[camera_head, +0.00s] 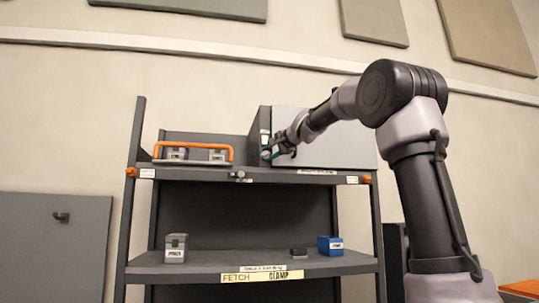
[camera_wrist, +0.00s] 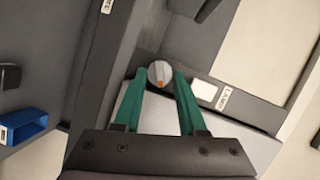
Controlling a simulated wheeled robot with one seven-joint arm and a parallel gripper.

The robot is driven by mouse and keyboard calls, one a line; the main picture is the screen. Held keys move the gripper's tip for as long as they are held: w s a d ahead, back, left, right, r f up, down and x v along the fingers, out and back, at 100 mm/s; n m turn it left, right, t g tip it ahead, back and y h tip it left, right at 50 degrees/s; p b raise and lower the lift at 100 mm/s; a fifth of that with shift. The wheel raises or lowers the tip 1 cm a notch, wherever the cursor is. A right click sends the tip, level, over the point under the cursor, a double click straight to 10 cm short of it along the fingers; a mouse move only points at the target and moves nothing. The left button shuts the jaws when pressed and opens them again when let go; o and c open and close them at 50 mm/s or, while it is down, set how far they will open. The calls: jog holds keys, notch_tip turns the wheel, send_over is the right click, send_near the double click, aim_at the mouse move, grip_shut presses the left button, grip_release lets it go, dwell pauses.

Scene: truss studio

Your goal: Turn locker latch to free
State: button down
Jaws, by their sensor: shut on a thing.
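The locker (camera_head: 335,143) is a grey box with a light front, standing on the top shelf at the right. Its latch (camera_wrist: 159,72) shows in the wrist view as a round pale knob with an orange mark at its lower edge. My gripper (camera_wrist: 160,82) has green fingers, one on each side of the knob, and is shut on it. In the head view my gripper (camera_head: 268,154) is at the left edge of the locker front, and the latch is mostly hidden behind it there.
An orange-handled tray (camera_head: 193,162) with small grey boxes sits left of the locker. A white label (camera_wrist: 223,98) is right of the knob.

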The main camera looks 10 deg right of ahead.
jog(key=shift+f, duration=0.1)
dwell(0.3)
jog(key=shift+c, duration=2.4)
grip_release()
jog(key=shift+s, duration=0.1)
jog(key=v, duration=1)
jog(key=shift+s, duration=0.25)
jog(key=shift+d, duration=0.1)
